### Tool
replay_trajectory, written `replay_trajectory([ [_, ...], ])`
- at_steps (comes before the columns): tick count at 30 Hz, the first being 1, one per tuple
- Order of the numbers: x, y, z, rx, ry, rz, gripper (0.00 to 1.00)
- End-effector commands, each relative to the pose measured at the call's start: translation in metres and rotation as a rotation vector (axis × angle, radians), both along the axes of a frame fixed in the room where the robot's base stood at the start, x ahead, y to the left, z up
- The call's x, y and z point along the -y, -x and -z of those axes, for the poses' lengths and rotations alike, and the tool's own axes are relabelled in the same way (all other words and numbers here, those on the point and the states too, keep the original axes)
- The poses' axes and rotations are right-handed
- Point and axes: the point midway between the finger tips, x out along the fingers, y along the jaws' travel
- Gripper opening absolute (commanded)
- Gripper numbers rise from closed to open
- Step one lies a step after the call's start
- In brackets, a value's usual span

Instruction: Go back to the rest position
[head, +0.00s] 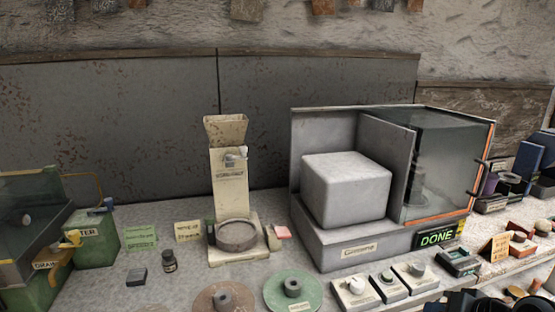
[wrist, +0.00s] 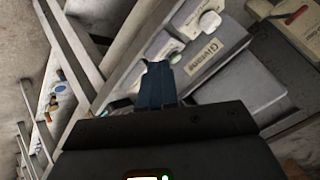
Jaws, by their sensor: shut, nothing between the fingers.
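My gripper (wrist: 157,82) shows in the wrist view, with its dark body across the bottom and blue fingers together in the middle. It is shut and holds nothing. Beyond the fingers, the wrist view shows a tilted grey panel labelled "Giveone" or similar (wrist: 202,55), with light knobs beside it. In the head view, dark parts that look like my arm show at the bottom right corner; the fingers cannot be made out there.
A grey machine (head: 355,245) with a pale block (head: 346,190) and a "DONE" display (head: 436,238) stands on the bench. A beige dispenser (head: 230,180), a green box (head: 92,240), round pads and control knobs (head: 356,286) crowd around it. Small patches of bench show between them.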

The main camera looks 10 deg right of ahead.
Motion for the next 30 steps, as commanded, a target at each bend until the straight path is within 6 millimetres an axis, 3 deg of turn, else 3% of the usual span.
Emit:
replay_trajectory([
  [10, -0.059, 0.041, 0.044, 0.045, 0.063, 0.015, 0.00],
  [18, -0.120, 0.118, 0.070, 0.114, 0.192, 0.011, 0.00],
  [23, -0.147, 0.171, 0.067, 0.164, 0.283, -0.013, 0.00],
  [30, -0.175, 0.249, 0.037, 0.257, 0.427, -0.086, 0.00],
])
